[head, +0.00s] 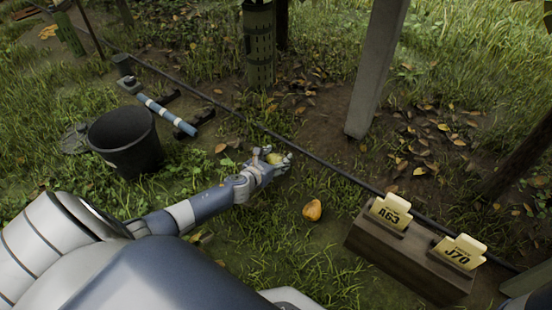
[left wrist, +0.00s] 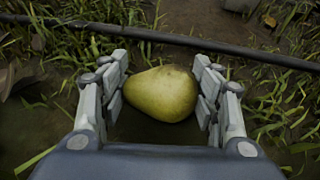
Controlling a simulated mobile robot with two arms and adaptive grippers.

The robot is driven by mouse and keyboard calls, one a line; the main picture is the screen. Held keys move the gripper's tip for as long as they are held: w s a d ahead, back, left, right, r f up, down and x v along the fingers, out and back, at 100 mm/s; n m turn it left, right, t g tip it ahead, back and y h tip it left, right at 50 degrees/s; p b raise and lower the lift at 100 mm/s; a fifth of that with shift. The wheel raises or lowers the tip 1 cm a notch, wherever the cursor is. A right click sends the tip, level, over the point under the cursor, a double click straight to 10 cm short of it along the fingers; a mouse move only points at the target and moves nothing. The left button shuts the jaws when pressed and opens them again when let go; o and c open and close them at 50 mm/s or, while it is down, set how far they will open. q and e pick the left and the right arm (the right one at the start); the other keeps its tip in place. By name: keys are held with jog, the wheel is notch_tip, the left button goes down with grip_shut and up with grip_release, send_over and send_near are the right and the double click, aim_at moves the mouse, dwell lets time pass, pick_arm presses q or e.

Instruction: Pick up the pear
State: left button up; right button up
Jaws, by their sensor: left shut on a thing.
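A yellow-green pear (left wrist: 162,93) lies sideways between the two fingers of my left gripper (left wrist: 160,95) in the left wrist view. The fingers are shut on it, one on each side. In the head view, my left gripper (head: 277,163) is stretched out low over the grass, with the pear (head: 273,158) partly hidden by the fingers. Whether the pear still touches the ground is not clear. My right gripper is not in view.
A black bucket (head: 126,142) stands on the grass at left. A thin dark hose (head: 225,107) crosses the ground just beyond the gripper. A wooden block (head: 400,258) with tags A63 (head: 391,211) and J70 (head: 459,251) stands at right. A concrete post (head: 375,70) rises behind.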

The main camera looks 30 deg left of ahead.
aim_at(276, 155)
pick_arm(q)
notch_tip(276, 155, up, 4)
jog(key=p, duration=0.3)
jog(key=shift+f, duration=0.25)
jog(key=s+d+p, duration=0.1)
jog(key=s, duration=0.4)
jog(key=s+d+p, duration=0.1)
jog(key=s+d, duration=0.1)
jog(key=s, duration=0.3)
jog(key=s+d+p, duration=0.1)
jog(key=s+d, duration=0.1)
jog(key=s, duration=0.3)
jog(key=shift+d+r, duration=0.1)
jog(key=shift+r, duration=0.3)
